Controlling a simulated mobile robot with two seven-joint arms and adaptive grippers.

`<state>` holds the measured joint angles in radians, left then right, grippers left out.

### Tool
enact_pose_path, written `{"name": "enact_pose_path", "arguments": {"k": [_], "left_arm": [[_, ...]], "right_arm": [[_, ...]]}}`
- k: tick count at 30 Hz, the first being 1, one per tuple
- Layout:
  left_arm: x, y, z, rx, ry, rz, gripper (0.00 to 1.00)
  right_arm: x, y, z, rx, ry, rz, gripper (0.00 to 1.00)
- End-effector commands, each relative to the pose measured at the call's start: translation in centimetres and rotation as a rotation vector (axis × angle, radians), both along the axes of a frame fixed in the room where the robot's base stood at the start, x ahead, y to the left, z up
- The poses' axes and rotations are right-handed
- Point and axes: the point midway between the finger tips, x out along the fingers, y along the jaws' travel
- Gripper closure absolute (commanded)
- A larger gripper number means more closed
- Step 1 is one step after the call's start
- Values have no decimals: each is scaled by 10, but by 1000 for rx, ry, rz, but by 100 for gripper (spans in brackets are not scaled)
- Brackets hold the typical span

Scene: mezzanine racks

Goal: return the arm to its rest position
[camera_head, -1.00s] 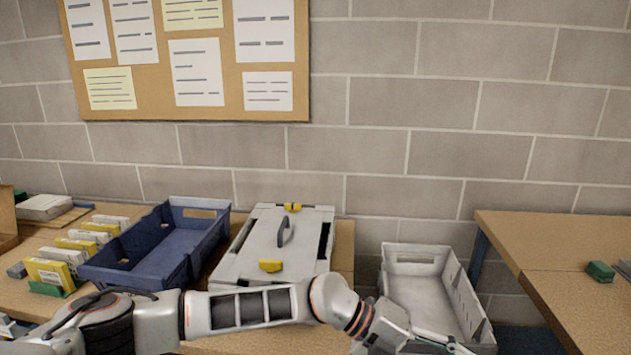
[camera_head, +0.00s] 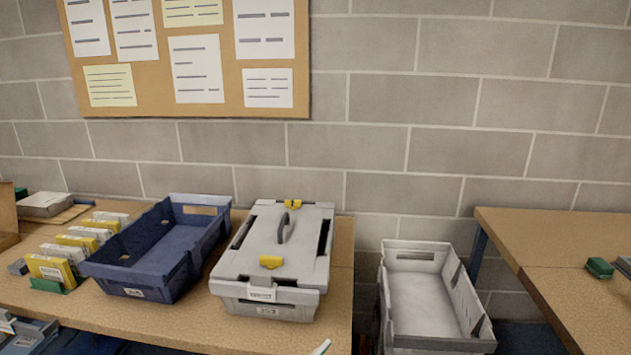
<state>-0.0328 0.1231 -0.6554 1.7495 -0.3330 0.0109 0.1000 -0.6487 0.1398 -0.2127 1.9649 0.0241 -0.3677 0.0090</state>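Neither arm shows clearly now. A small pale sliver at the bottom edge (camera_head: 320,348) looks like the tip of my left gripper, but it is too little to tell whether it is open or shut. My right gripper is out of view. A grey lidded case (camera_head: 250,262) with yellow latches and a dark handle stands on the wooden table (camera_head: 200,325). A dark blue open crate (camera_head: 150,275) stands left of it and looks empty.
Yellow-and-white boxes (camera_head: 50,270) stand in a row at the left. A grey open bin (camera_head: 440,343) sits low between the tables and looks empty. The right table (camera_head: 560,250) holds a small green item (camera_head: 599,268). A brick wall (camera_head: 480,100) is behind.

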Motion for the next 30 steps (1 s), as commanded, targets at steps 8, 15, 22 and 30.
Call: {"name": "enact_pose_path", "arguments": {"k": [8, 15, 22, 30], "left_arm": [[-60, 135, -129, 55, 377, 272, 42], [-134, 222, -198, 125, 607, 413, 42], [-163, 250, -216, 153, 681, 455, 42], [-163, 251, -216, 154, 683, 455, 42]], "right_arm": [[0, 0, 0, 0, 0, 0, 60], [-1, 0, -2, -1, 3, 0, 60], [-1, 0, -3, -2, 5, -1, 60], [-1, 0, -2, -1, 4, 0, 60]]}}
